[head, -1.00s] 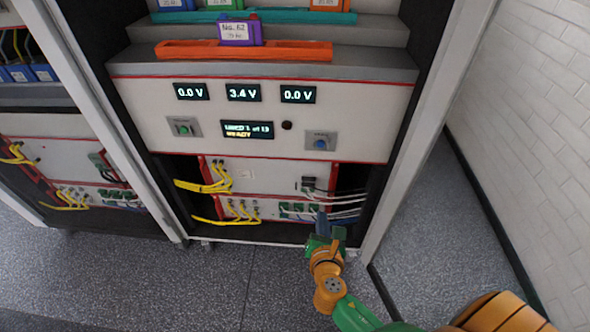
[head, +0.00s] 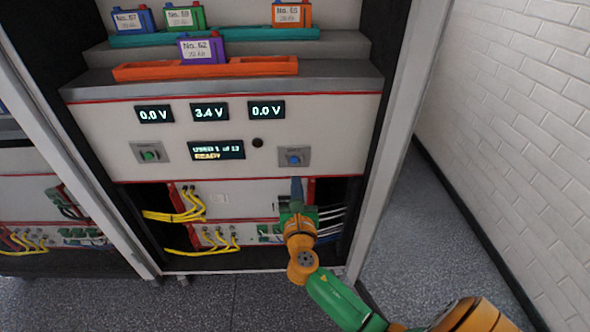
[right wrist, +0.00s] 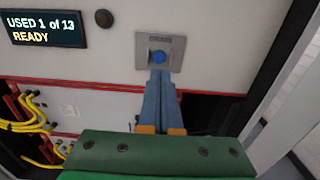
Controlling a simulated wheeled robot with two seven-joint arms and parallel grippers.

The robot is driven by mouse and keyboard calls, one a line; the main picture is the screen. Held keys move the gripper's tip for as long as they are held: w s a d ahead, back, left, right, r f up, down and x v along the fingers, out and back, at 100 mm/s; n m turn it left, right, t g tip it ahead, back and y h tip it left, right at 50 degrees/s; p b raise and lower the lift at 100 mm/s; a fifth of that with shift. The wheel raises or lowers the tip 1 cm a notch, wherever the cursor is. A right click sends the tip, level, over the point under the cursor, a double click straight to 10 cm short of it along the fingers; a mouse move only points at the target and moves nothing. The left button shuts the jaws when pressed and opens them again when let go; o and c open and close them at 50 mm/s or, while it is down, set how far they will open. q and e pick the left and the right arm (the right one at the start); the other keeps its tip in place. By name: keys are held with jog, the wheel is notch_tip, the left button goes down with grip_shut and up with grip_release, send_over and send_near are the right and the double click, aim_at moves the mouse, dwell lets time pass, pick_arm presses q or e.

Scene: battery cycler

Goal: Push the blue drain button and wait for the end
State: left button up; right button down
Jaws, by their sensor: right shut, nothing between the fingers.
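The blue drain button (head: 294,159) sits on a grey square plate at the lower right of the white panel. It also shows in the right wrist view (right wrist: 159,57), just beyond my fingertips. My right gripper (head: 297,181) is shut and empty, its blue fingers pointing up just below the button plate. In the right wrist view the shut fingertips (right wrist: 161,72) overlap the plate's lower part; I cannot tell whether they touch. The status display (head: 217,150) reads "USED 1 of 13 READY". My left gripper is not in view.
A green button (head: 149,155) is at the panel's left. Voltage displays read 0.0, 3.4 and 0.0 V. Purple battery No. 62 (head: 201,48) stands in the orange tray (head: 262,66); other batteries stand behind. Yellow cables (head: 184,215) hang below. The cabinet's right post (head: 397,130) is near my arm.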

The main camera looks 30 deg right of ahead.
aim_at(294, 160)
jog(key=b+x, duration=0.1)
jog(key=x, duration=0.4)
jog(key=shift+w+d+f, duration=0.1)
jog(key=shift+w+d, duration=0.05)
jog(key=shift+w, duration=0.2)
jog(key=shift+w+d, duration=0.15)
jog(key=shift+w, duration=0.15)
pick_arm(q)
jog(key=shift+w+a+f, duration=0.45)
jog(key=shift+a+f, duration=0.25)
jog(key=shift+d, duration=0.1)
